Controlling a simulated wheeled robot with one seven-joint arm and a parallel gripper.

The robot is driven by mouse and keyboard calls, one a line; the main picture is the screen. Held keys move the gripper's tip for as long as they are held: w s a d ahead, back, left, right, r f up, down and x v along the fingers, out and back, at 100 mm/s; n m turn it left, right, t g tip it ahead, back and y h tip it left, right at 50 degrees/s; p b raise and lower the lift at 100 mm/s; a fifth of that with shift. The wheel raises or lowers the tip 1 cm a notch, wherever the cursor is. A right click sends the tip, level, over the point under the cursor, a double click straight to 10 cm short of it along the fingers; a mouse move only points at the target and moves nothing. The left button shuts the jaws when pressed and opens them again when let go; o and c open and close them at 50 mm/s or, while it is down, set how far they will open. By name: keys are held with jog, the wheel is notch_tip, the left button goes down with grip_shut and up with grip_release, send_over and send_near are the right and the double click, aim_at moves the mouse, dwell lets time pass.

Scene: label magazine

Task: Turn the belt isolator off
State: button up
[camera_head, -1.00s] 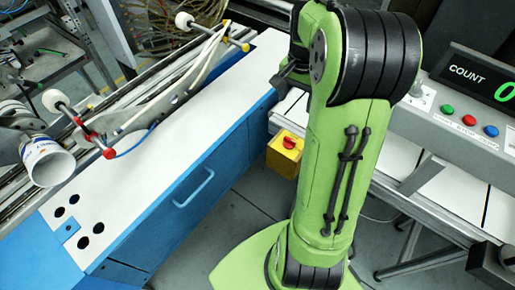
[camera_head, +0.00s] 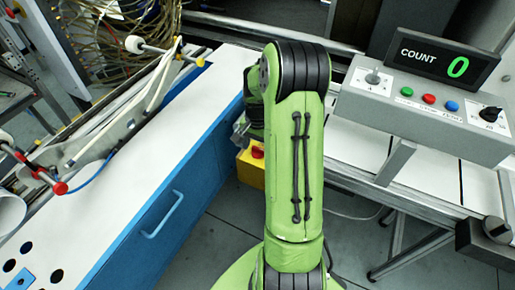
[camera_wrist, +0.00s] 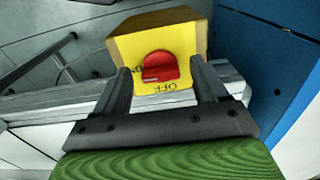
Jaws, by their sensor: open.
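The belt isolator is a yellow box (camera_head: 249,174) with a red knob (camera_head: 257,153), left of my arm in the head view. In the wrist view, the yellow face (camera_wrist: 125,46) fills the top middle, with the red knob (camera_wrist: 160,65) near its centre. Upside-down OFF lettering shows below the knob, and partly covered lettering that looks like ON shows at its left. A pale mark on the knob lies at its lower left. My gripper (camera_wrist: 161,72) is open, one finger on each side of the knob in the picture. Contact cannot be told.
A blue cabinet (camera_head: 165,190) with a white top stands close to the left of the isolator. A grey control panel (camera_head: 420,108) with coloured buttons and a COUNT display reading 0 (camera_head: 443,59) is at the right. Bare floor shows below.

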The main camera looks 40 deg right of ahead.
jog(key=c, duration=1.1)
jog(key=shift+o, duration=0.2)
jog(key=n+p, duration=0.1)
jog(key=n, duration=0.3)
jog(key=shift+n, duration=0.3)
jog(key=n, duration=0.4)
jog(key=shift+s+d+n, duration=0.1)
jog(key=shift+n, duration=0.2)
jog(key=n, duration=0.4)
jog(key=shift+d+n+p, duration=0.1)
jog(key=shift+n+p, duration=0.2)
jog(key=shift+p, duration=0.1)
jog(key=shift+d+n, duration=0.1)
jog(key=shift+n, duration=1.9)
